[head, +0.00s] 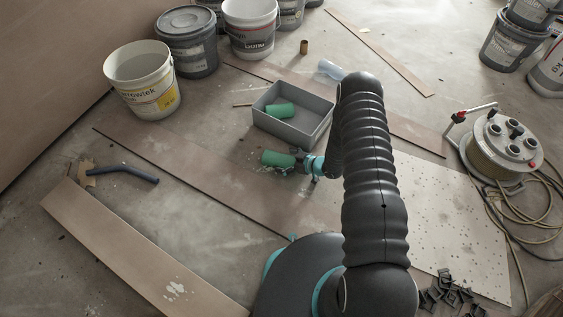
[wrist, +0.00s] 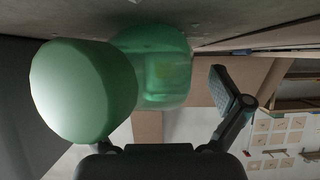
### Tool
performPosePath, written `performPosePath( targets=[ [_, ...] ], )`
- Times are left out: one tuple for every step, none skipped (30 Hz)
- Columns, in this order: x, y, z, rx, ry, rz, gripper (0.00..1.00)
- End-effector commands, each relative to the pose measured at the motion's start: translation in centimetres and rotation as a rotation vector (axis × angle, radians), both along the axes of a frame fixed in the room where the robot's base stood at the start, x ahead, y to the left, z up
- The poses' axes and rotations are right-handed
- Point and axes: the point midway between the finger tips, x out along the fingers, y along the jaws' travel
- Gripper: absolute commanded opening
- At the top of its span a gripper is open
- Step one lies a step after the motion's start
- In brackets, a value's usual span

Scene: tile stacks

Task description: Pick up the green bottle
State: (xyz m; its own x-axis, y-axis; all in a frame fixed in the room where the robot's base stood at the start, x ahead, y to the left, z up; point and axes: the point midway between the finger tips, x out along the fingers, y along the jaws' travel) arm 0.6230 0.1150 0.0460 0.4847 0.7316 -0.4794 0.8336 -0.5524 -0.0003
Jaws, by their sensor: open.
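A green, cylinder-like bottle (head: 277,158) lies near the brown board in the head view, right at the jaws of my gripper (head: 294,163). A second green cylinder (head: 280,110) lies in the grey tray. In the wrist view, a translucent green object (wrist: 155,65) shows between and beyond the fingers. A smooth opaque green rounded object (wrist: 83,90) is close at the left and covers the left finger. The right finger is clear of both. My gripper is open; contact with either object cannot be told. I cannot tell surely which green object matches which between views.
The grey tray's rim (head: 262,121) stands just behind my gripper. A clear item (head: 330,68) lies beyond it. Buckets (head: 142,80) stand at the back left. A cable reel (head: 503,140) stands at the right.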

Motion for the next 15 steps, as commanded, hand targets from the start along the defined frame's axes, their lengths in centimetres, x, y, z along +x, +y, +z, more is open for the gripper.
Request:
performPosePath(
  targets=[
    [0.05,0.00,0.00,0.000,0.000,-0.001,1.00],
    [0.04,-0.02,0.01,0.000,0.000,-0.001,1.00],
    [0.03,-0.03,0.01,0.000,0.000,-0.001,1.00],
    [0.03,-0.03,0.02,0.000,0.000,-0.001,1.00],
    [0.02,-0.03,0.02,0.000,0.000,-0.001,1.00],
    [0.02,-0.03,0.02,0.000,0.000,-0.001,0.90],
    [0.02,-0.03,0.02,0.000,0.000,-0.001,0.82],
    [0.01,-0.03,0.02,0.000,0.000,-0.001,0.75],
    [0.01,-0.03,0.02,0.000,0.000,-0.001,0.65],
    [0.01,-0.04,0.01,0.000,0.000,0.000,0.57],
    [0.01,-0.03,0.02,0.000,0.000,0.000,0.50],
    [0.00,-0.03,0.01,0.000,0.000,0.000,0.40],
    [0.00,-0.03,0.01,0.000,0.000,0.000,0.38],
    [0.00,-0.03,0.01,0.000,0.000,0.000,0.38],
    [0.00,-0.03,0.01,0.000,0.000,0.000,0.38]
  ],
)
